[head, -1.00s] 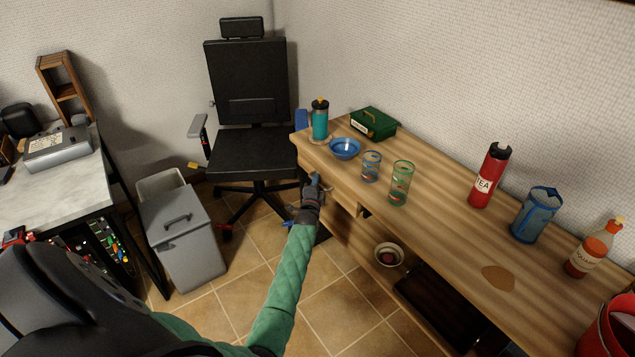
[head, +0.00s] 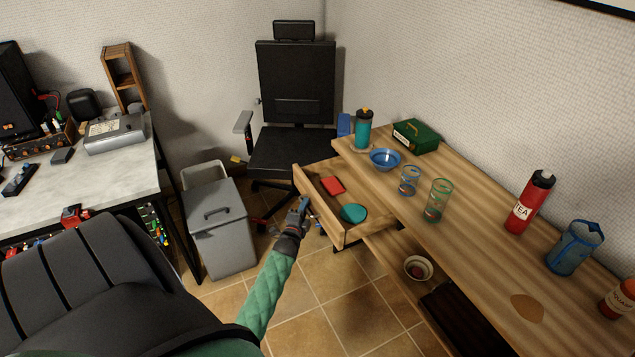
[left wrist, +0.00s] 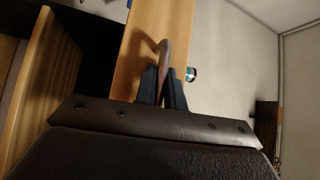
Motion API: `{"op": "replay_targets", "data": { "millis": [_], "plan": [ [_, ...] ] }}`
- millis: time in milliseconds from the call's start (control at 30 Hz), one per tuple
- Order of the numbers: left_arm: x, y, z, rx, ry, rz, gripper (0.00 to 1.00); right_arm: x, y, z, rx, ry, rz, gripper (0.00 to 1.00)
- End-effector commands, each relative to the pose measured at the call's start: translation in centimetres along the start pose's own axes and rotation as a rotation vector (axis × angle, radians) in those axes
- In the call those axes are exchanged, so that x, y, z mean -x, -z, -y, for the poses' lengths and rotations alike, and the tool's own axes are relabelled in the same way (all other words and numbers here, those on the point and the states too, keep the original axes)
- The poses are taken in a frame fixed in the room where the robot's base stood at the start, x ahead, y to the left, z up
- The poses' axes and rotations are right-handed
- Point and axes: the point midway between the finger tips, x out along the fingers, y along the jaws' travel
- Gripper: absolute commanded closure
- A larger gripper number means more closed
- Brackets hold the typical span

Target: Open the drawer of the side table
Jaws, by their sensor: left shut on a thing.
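The wooden side table (head: 470,235) runs along the right wall. Its drawer (head: 325,215) stands pulled out at the left end, with a red item (head: 332,185) and a teal round item (head: 353,213) inside. My left gripper (head: 303,204) is at the drawer's front face. In the left wrist view its fingers (left wrist: 163,88) are shut on the curved drawer handle (left wrist: 165,50), in front of the wooden drawer front (left wrist: 138,62). My right gripper is not in view.
A grey bin (head: 218,228) stands left of my left arm, and a black office chair (head: 292,105) is behind the drawer. Cups, a blue bowl (head: 385,159) and bottles stand on the tabletop. Tiled floor (head: 325,290) is clear in front of the drawer.

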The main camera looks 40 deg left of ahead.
Motion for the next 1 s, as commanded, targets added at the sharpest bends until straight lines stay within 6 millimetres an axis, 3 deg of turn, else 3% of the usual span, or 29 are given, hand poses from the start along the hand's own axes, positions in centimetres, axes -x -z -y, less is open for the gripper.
{"op": "replay_targets", "data": {
  "millis": [200, 600, 633, 667, 1000],
  "plan": [
    [1.16, -0.95, 0.15, 0.0, -0.002, -0.001, 1.0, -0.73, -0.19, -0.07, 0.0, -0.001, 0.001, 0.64],
    [1.3, -1.12, 0.16, 0.001, -0.002, -0.001, 1.0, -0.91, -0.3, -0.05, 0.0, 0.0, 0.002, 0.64],
    [1.3, -1.12, 0.15, 0.001, -0.002, -0.001, 0.87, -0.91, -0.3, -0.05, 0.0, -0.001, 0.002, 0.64],
    [1.3, -1.12, 0.16, 0.001, -0.002, 0.0, 0.81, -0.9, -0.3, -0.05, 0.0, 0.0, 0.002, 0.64],
    [1.42, -1.17, 0.2, 0.001, -0.001, 0.0, 0.8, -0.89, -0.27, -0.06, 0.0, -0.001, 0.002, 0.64]
  ]
}}
